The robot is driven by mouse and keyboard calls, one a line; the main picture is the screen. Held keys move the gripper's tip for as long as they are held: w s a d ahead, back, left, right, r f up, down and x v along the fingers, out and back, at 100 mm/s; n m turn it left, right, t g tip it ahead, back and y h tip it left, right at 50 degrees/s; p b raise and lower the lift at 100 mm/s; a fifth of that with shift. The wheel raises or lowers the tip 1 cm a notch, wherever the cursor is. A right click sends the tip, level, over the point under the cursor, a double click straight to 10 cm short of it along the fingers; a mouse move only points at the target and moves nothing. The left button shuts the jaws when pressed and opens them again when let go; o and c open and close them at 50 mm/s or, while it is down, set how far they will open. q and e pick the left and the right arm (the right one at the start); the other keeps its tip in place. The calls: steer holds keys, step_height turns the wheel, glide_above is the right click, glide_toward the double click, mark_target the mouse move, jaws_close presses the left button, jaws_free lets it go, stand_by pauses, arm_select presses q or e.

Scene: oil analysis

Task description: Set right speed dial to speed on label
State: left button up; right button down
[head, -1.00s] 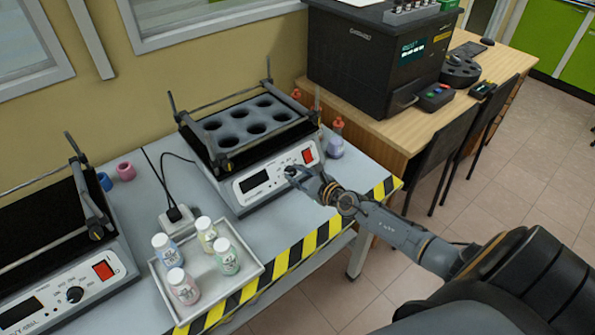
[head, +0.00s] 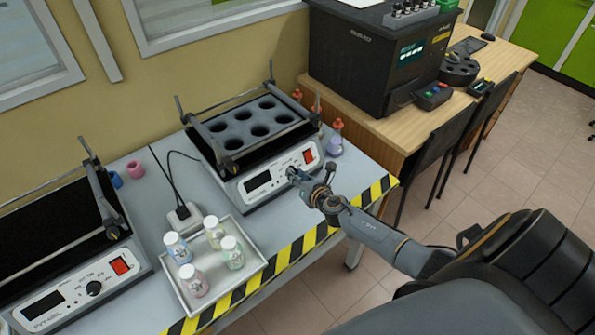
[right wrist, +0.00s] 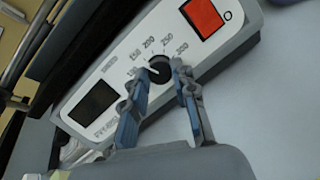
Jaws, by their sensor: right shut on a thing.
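The right shaker (head: 262,150) stands on the grey bench with a black rack of round holes on top. Its white front panel has a dark display (head: 257,181), a red switch (head: 308,156) and the speed dial. In the right wrist view the dark dial (right wrist: 159,72) sits between my right gripper's blue-grey fingers (right wrist: 154,80), with numbers such as 150, 200, 250 and 300 around it. My left gripper is not in view. The display's reading is not legible.
A left shaker (head: 70,270) with its own dial (head: 94,288) stands at the left. A tray (head: 252,279) with several labelled bottles sits between the shakers. A black machine (head: 370,60) stands on the wooden desk.

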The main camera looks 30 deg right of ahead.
steer(key=shift+a+r+m+g+h+p, duration=0.1)
steer(key=shift+m+g+h+p, duration=0.2)
steer(key=shift+m+p, duration=1.2)
steer(key=shift+r+m+g+h+p, duration=0.15)
steer(key=shift+m+g+p, duration=0.35)
steer(key=shift+m, duration=1.8)
steer(key=shift+f, duration=0.15)
steer(key=c, duration=1.1)
jaws_free()
steer(key=shift+o, duration=0.2)
steer(key=shift+s+r, duration=0.25)
steer(key=shift+s, duration=0.15)
steer(key=v, duration=1.1)
